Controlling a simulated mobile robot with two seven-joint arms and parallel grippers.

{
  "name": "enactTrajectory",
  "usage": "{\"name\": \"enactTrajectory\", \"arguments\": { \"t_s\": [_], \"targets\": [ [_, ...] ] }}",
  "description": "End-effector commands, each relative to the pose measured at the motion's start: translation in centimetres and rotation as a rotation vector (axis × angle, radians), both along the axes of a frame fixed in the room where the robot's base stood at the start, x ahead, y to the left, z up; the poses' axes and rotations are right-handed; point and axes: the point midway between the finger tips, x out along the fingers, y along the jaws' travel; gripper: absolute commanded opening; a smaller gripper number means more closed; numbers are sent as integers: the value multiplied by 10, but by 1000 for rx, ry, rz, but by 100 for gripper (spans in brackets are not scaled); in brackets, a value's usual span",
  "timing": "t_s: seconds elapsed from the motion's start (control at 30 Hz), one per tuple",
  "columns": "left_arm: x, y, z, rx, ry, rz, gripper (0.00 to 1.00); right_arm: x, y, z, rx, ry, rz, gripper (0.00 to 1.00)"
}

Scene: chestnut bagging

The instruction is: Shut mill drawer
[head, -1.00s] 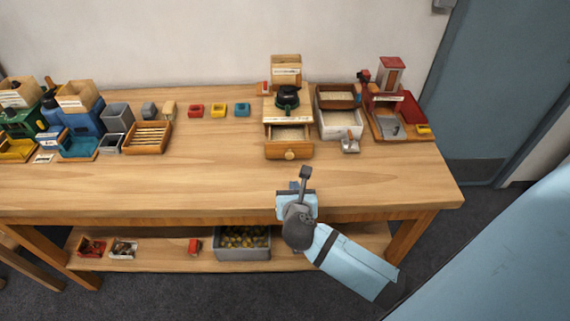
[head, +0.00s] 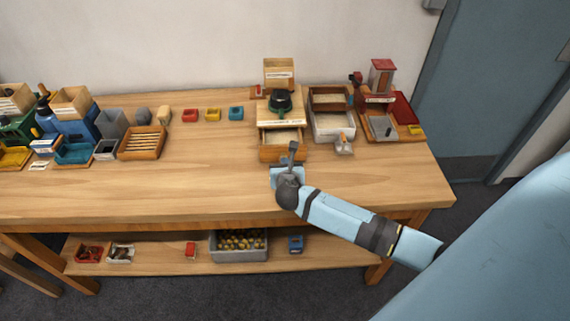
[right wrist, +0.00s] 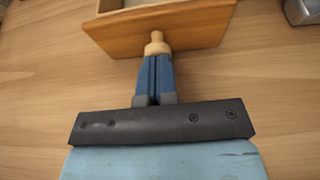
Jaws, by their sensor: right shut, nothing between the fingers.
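The wooden mill (head: 280,112) with a dark green-black top stands at the back right of the table. Its drawer (head: 270,155) is partly out toward me, with pale contents inside. In the right wrist view the drawer front (right wrist: 205,32) and its round wooden knob (right wrist: 156,46) show just ahead of my fingers. My right gripper (head: 293,149) is shut and empty, with its blue fingertips (right wrist: 154,60) at the knob. I cannot tell whether they touch it. The gripper hides the knob in the head view. My left gripper is not in view.
A white box with a scoop (head: 343,146) stands to the right of the mill, and a red machine (head: 380,80) beyond it. Small coloured trays (head: 212,114) stand to the left. The table front (head: 180,195) is clear. A crate (head: 238,252) is on the lower shelf.

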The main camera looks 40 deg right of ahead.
Motion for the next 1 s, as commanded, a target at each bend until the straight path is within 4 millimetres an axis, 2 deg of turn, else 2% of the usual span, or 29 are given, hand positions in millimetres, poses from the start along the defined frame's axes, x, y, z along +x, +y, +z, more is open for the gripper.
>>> {"name": "enactTrajectory", "arguments": {
  "t_s": [0.23, 0.33, 0.47, 0.73, 0.83, 1.0],
  "targets": [
    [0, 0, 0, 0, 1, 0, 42, 1, 0, 0, 1, 0, 0, 0],
    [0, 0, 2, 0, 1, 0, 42, 8, -3, 2, 3, -3, -1, 0],
    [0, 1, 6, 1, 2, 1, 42, 25, -13, 3, 7, -3, -6, 0],
    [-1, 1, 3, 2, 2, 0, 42, 81, -49, -1, 1, -1, -3, 0],
    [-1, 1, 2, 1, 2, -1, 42, 92, -55, -1, 2, -1, -1, 0],
    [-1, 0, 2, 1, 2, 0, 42, 97, -60, 1, -1, -2, -1, 0]
  ]
}}
